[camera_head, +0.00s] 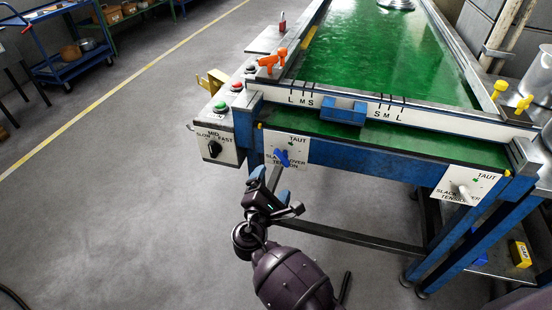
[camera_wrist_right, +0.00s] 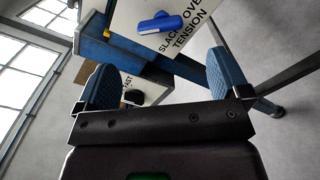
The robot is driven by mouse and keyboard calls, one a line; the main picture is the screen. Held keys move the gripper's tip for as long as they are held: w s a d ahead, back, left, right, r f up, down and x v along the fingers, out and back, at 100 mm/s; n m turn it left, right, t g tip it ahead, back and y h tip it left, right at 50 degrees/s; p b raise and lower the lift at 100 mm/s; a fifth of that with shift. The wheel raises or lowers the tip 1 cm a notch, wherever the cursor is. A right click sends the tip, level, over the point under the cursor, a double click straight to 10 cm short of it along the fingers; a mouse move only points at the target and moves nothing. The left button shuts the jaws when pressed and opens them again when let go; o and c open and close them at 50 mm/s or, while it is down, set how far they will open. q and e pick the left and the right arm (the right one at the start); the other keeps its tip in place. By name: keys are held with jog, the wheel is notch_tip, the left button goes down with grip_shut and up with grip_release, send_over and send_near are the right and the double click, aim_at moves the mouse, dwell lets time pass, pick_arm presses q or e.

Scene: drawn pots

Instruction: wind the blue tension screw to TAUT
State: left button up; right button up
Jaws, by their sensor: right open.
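The blue tension screw (camera_head: 283,157) is a blue handle on a white plate (camera_head: 296,148) at the table's front left corner. The plate is lettered TAUT at the top, with SLACK, OVER and TENSION below. The screw also shows in the right wrist view (camera_wrist_right: 153,25), beyond the fingers and apart from them. I cannot tell exactly which mark it points to. My right gripper (camera_head: 271,178) is just below the screw in the head view. Its blue-padded fingers stand wide apart and empty in the right wrist view (camera_wrist_right: 160,62). My left gripper is out of view.
A second TAUT plate with a pale handle (camera_head: 464,192) is at the table's right. A control box with a black knob (camera_head: 214,148) stands left of the screw. A blue slider block (camera_head: 346,111) sits on the front rail. Open floor lies left.

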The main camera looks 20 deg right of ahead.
aim_at(281, 162)
jog(key=x, duration=1)
jog(key=shift+w+b, duration=0.1)
jog(key=shift+b, duration=0.3)
jog(key=c, duration=0.9)
